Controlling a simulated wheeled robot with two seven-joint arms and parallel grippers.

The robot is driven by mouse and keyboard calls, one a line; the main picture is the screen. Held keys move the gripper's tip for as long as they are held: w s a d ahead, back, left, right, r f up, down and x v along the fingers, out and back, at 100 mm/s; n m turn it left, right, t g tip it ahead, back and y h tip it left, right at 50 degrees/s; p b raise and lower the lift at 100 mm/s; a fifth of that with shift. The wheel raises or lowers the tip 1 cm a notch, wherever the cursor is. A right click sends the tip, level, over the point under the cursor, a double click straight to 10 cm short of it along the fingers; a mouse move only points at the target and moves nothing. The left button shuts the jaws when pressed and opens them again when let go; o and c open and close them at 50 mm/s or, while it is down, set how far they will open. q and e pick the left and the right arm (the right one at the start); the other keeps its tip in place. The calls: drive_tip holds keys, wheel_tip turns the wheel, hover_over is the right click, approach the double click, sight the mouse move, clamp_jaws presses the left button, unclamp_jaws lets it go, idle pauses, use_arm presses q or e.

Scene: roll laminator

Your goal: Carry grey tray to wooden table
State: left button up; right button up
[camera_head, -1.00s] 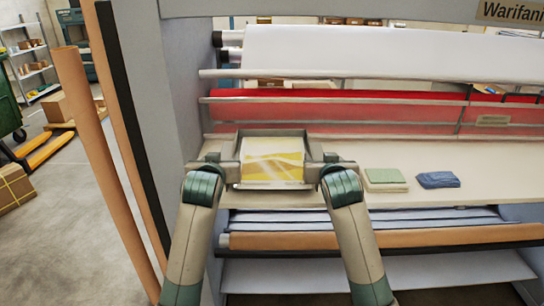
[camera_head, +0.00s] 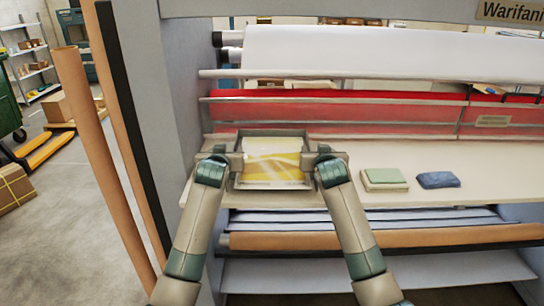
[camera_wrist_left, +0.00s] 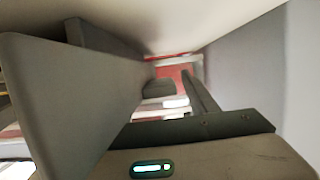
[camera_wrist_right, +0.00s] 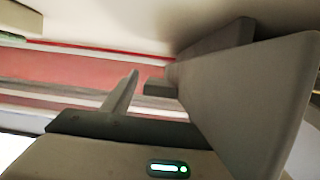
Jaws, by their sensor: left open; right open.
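The grey tray (camera_head: 272,187) lies on the pale bed of the laminator in the head view, with a yellow-and-white patterned item (camera_head: 272,164) in it. My left gripper (camera_head: 236,160) is open at the tray's left side. My right gripper (camera_head: 308,160) is open at its right side. Both are right against the sides in the picture; whether they touch the tray is unclear. The wrist views show large grey surfaces close up, and I cannot tell tray from finger there. I cannot make out a wooden table.
A green pad stack (camera_head: 384,177) and a folded blue cloth (camera_head: 438,180) lie on the bed to the right. Red and white rolls (camera_head: 340,108) run behind. The machine's grey side panel (camera_head: 170,110) stands at left. Open floor (camera_head: 80,230) lies beyond it.

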use_arm(q)
clamp_jaws()
use_arm(e)
clamp_jaws()
use_arm(q)
drive_tip(key=shift+r, duration=0.25)
use_arm(e)
drive_tip(key=shift+r, duration=0.2)
